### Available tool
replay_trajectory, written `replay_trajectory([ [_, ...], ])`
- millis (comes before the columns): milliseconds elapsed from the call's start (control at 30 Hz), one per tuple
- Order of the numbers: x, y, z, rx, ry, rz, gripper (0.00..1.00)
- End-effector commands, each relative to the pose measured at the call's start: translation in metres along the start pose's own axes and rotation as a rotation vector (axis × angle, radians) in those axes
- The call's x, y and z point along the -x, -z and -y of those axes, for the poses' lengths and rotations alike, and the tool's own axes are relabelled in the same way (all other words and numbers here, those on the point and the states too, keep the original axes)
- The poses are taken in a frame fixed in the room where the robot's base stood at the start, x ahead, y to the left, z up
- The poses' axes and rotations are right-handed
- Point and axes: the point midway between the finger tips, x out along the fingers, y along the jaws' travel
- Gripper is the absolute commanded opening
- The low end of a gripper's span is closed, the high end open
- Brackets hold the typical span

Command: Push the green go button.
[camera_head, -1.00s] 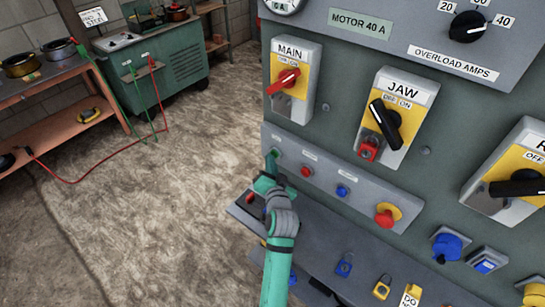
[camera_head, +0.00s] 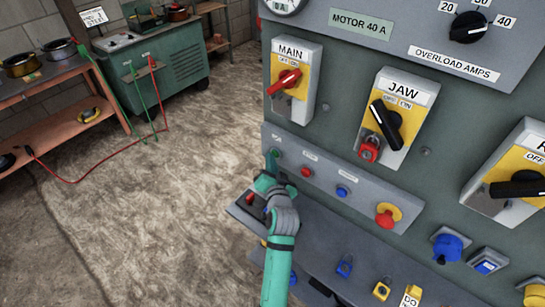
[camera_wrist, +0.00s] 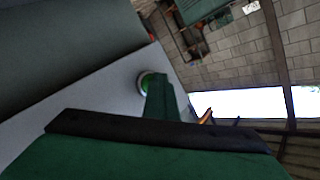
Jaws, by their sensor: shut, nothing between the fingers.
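The green go button (camera_wrist: 146,82) sits at the left end of the grey button strip (camera_head: 318,172). In the wrist view the shut fingers (camera_wrist: 163,98) reach up to the button's right side.
A red button (camera_head: 306,172), a blue button (camera_head: 342,191) and a red mushroom button (camera_head: 385,217) follow along the strip. Above are the MAIN switch (camera_head: 288,82) and the JAW switch (camera_head: 388,122), which has a red padlock (camera_head: 369,149). A grey shelf (camera_head: 345,245) lies below.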

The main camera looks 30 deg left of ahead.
Motion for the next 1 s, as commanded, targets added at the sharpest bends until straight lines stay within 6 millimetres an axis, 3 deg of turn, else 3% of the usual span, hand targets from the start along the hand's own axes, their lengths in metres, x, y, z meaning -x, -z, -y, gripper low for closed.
replay_trajectory([
  [367, 0.005, 0.005, -0.003, 0.001, -0.007, -0.013, 0.00],
  [1000, 0.041, -0.024, 0.023, 0.001, -0.007, -0.007, 0.00],
])
